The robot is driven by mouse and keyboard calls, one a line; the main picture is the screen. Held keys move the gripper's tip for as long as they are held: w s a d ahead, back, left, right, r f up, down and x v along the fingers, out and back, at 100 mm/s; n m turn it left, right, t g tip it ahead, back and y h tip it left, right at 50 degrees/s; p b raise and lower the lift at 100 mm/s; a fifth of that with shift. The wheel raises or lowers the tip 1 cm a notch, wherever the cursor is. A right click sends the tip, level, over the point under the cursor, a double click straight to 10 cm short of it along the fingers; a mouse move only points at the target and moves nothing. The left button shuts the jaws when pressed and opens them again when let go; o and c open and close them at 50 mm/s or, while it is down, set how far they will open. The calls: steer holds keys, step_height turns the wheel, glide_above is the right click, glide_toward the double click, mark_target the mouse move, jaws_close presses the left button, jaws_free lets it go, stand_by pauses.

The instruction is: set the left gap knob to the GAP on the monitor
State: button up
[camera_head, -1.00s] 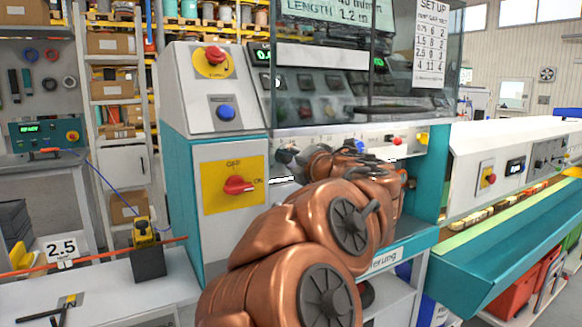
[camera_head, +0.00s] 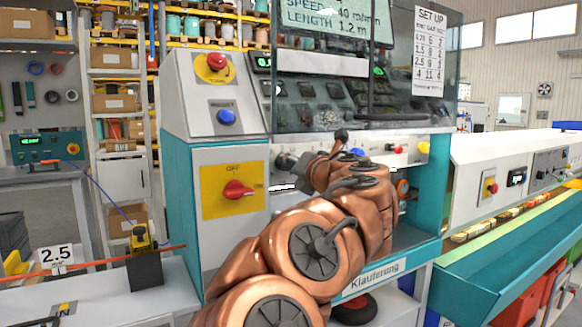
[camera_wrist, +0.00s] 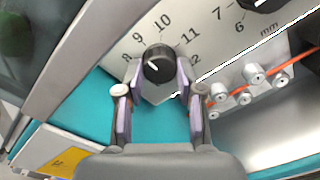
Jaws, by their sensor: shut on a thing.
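In the wrist view my gripper (camera_wrist: 159,72) is shut on a round black knob (camera_wrist: 158,60), one finger on each side. A pale dial with the numbers 8 to 12 surrounds the knob. The knob has a short white mark; I cannot tell exactly which number it points at. A second black knob (camera_wrist: 262,3) with 6 and 7 beside it is partly cut off at the top right. In the head view the monitor (camera_head: 335,18) shows SPEED 40 and LENGTH 1.2 m; its upper part, with any GAP line, is out of view. My arm hides much of the panel.
A set-up sheet (camera_head: 430,50) with a table of numbers hangs right of the monitor. A red rotary switch (camera_head: 237,190) on a yellow plate is left of my arm. A 2.5 sign (camera_head: 55,255) stands by an orange cable. In the wrist view, rollers (camera_wrist: 254,75) guide an orange cable right of the knob.

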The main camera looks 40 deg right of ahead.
steer(key=o, duration=1.2)
steer(key=shift+c, duration=0.2)
steer(key=s+a, duration=0.1)
steer(key=s, duration=1.1)
steer(key=shift+a+r, duration=0.15)
steer(key=shift+r, duration=0.05)
